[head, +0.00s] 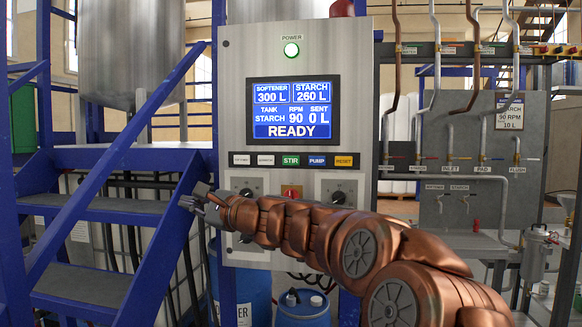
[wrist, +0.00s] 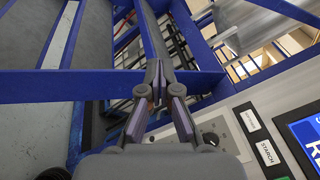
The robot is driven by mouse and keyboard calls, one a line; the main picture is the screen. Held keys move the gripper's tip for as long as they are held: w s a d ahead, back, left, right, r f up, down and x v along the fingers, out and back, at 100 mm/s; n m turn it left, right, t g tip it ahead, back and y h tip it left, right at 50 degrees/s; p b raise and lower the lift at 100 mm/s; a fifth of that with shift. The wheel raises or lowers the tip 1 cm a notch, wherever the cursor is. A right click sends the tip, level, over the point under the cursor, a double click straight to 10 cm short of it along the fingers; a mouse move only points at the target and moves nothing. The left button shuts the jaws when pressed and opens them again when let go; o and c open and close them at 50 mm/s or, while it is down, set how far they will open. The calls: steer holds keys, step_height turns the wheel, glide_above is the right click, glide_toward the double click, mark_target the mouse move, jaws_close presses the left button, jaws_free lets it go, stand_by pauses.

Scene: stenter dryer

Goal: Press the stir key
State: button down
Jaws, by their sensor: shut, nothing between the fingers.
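The stir key (head: 290,160) is a small green key labelled STIR, in the row under the display of the grey control panel (head: 240,60). A white key is on its left and the blue PUMP key (head: 317,161) on its right. My gripper (head: 188,203) is shut and empty, left of the panel's edge and lower than the key row, well apart from the stir key. In the wrist view the gripper (wrist: 163,92) points at the blue stair frame; the white STARCH key (wrist: 267,153) shows at right.
The display (head: 292,108) reads STARCH, 90 RPM, 0 L sent, READY. An orange RESET key (head: 344,161) ends the row. Black knobs (head: 338,197) and a red switch (head: 291,191) sit below, partly behind my arm. Blue stairs (head: 110,170) stand close at left.

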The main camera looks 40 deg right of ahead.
mark_target(283, 157)
steer(key=s+d+r+m+t+h, duration=0.1)
steer(key=d+r+m+h, duration=0.1)
steer(key=d, duration=0.6)
steer(key=s+d+r+m+t+h, duration=0.1)
steer(key=d+m+h, duration=0.3)
steer(key=d, duration=0.4)
steer(key=s+d+r+m+t+h, duration=0.1)
steer(key=s+d+r+m+h, duration=0.1)
steer(key=d+m, duration=0.3)
steer(key=d+r+h, duration=0.1)
steer(key=d, duration=0.1)
steer(key=shift+s+d+r, duration=0.35)
steer(key=shift+d+r, duration=0.05)
steer(key=shift+w+d, duration=0.1)
steer(key=shift+w+d+r+p, duration=0.1)
steer(key=shift+w+d+p, duration=0.55)
steer(key=shift+d, duration=0.3)
steer(key=shift+w+d+f+p, duration=0.1)
steer(key=shift+w+d+p, duration=0.6)
steer(key=shift+d, duration=0.2)
steer(key=shift+w+d+r+p, duration=0.1)
steer(key=shift+w+d+p, duration=0.55)
steer(key=shift+d, duration=0.3)
steer(key=shift+w+d, duration=0.45)
steer(key=shift+d, duration=0.25)
steer(key=shift+d+p, duration=0.1)
steer(key=shift+p, duration=0.3)
steer(key=shift+w+d, duration=0.2)
